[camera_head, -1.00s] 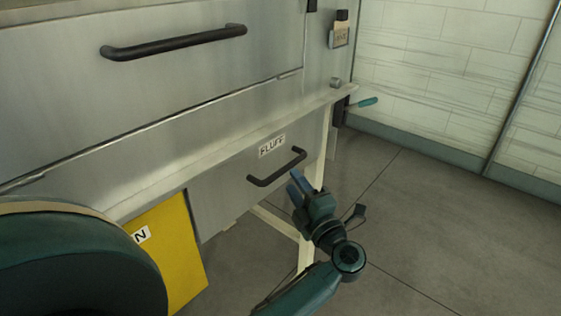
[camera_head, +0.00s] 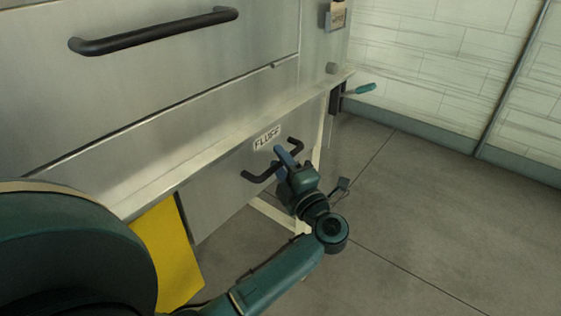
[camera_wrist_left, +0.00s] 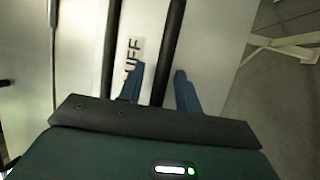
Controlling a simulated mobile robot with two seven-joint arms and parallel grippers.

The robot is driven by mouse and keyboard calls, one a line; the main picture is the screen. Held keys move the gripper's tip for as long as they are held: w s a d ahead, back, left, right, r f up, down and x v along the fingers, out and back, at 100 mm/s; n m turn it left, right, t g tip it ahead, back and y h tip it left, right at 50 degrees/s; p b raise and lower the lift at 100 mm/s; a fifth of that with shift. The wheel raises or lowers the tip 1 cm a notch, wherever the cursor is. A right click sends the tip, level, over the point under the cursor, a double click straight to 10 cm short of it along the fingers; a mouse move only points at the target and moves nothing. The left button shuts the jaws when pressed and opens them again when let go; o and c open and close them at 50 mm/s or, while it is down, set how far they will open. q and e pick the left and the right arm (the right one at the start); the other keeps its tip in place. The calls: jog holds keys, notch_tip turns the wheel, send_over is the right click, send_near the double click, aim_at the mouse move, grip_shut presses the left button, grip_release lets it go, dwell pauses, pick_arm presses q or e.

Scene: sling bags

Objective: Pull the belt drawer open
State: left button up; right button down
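The grey drawer front (camera_head: 225,185) under the ledge has a small white label (camera_head: 267,138) reading "FLUFF" and a black bar handle (camera_head: 254,177); no "belt" label is readable. My left gripper (camera_head: 287,158) is at this handle and overlaps its middle in the head view. In the left wrist view my left gripper (camera_wrist_left: 160,85) is open, one blue finger on each side of the dark handle bar (camera_wrist_left: 171,45), with gaps showing. The label (camera_wrist_left: 133,55) is partly hidden behind a finger. Contact with the bar cannot be told. My right gripper is not in view.
A larger metal door (camera_head: 160,75) with a long black handle (camera_head: 155,32) is above the ledge (camera_head: 215,150). A yellow panel (camera_head: 165,250) is at lower left. A teal-handled item (camera_head: 365,88) juts out at the ledge's right end. The floor (camera_head: 440,230) at right is clear.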

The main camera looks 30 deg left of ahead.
pick_arm(q)
grip_shut()
dwell(0.5)
